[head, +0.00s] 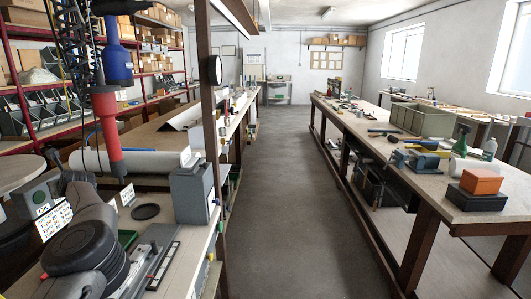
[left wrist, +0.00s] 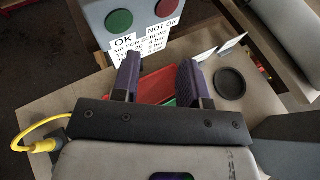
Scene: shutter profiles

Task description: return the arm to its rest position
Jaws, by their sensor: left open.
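My left arm (head: 92,258) reaches in from the lower left of the head view, over the near end of the left bench. My left gripper (left wrist: 158,78) shows in the left wrist view with its two dark fingers apart. I see nothing held between them. Beyond the fingertips stand a grey button box (left wrist: 113,18) with a green and a red button and a white OK / NOT OK sign (left wrist: 150,38). The sign also shows in the head view (head: 54,221), left of my arm. My right gripper is in neither view.
A black round dish (left wrist: 229,83), small white cards (head: 127,195) and a grey box (head: 192,190) sit close by on the bench. A red and blue tool (head: 106,125) hangs above it. A brown post (head: 207,110) stands at its edge. The aisle floor (head: 285,190) is clear.

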